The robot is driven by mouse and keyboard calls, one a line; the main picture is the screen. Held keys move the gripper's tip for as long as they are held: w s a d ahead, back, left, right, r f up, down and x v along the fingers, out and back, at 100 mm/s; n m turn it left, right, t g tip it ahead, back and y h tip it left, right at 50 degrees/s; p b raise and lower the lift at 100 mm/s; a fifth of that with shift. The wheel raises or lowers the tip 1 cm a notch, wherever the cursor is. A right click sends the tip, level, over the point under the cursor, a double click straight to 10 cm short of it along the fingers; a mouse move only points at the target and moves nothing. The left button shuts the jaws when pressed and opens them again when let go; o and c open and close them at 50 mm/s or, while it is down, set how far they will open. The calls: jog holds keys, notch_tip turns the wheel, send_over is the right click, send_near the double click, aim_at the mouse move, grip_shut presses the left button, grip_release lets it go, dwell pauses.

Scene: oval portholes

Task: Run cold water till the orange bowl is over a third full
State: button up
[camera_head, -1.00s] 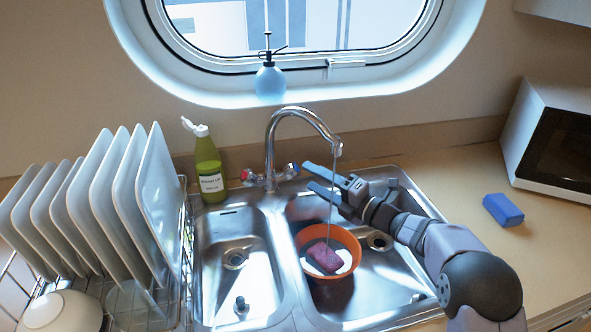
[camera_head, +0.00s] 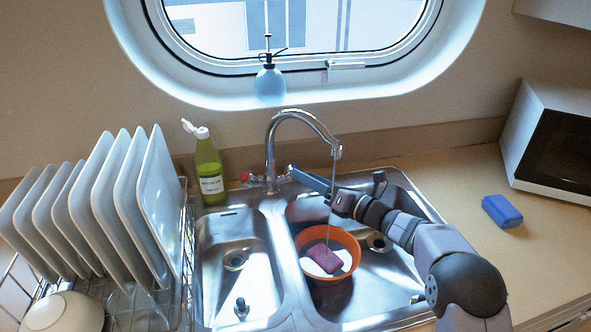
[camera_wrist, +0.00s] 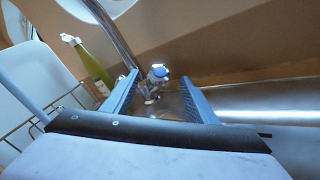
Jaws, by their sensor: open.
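The orange bowl (camera_head: 353,243) stands in the right sink basin under the chrome tap (camera_head: 272,150). A thin stream of water (camera_head: 331,205) runs from the spout into it. A dark red sponge-like block (camera_head: 325,259) lies in the bowl beside a pale bright patch; I cannot tell the water level. My gripper (camera_head: 297,173) is open at the tap's right side, with its fingers pointing at the base. In the wrist view, the blue-capped cold knob (camera_wrist: 160,72) shows beyond and between the open fingers (camera_wrist: 160,88). The red-marked knob (camera_head: 248,176) is on the left.
A green bottle (camera_head: 209,172) stands left of the tap. A rack of white plates (camera_head: 158,200) fills the far left. A blue sponge (camera_head: 502,211) and a microwave (camera_head: 525,130) are on the right counter. A spray bottle (camera_head: 270,84) stands on the sill.

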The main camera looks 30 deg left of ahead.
jog(key=shift+p+x, duration=0.65)
jog(key=shift+x, duration=1.95)
jog(key=c, duration=1.1)
